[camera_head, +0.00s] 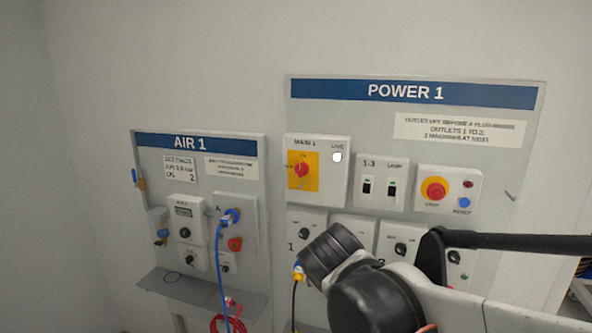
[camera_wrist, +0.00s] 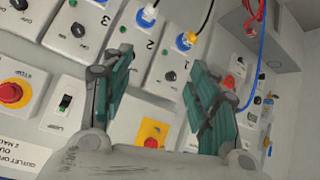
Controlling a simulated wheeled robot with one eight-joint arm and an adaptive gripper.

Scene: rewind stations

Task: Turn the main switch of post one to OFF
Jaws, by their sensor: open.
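The main switch (camera_head: 302,170) of post one is a red rotary knob on a yellow plate, on the box marked MAIN 1 of the POWER 1 board (camera_head: 520,130). I cannot read its exact angle. The lamp marked LIVE (camera_head: 337,156) beside it looks white and bright. In the wrist view the knob (camera_wrist: 151,142) and its yellow plate show low between the finger bases, partly cut off by my gripper. My gripper (camera_wrist: 160,70) is open and empty, its two green-padded fingers spread. In the head view my arm's dark end is below and right of the switch, apart from it.
Right of MAIN 1 are a box with two black switches (camera_head: 380,187) and a red stop button on yellow (camera_head: 435,188). Outlet boxes (camera_head: 352,234) sit below, partly behind my arm. The AIR 1 board (camera_head: 258,180) with blue and red hoses stands left.

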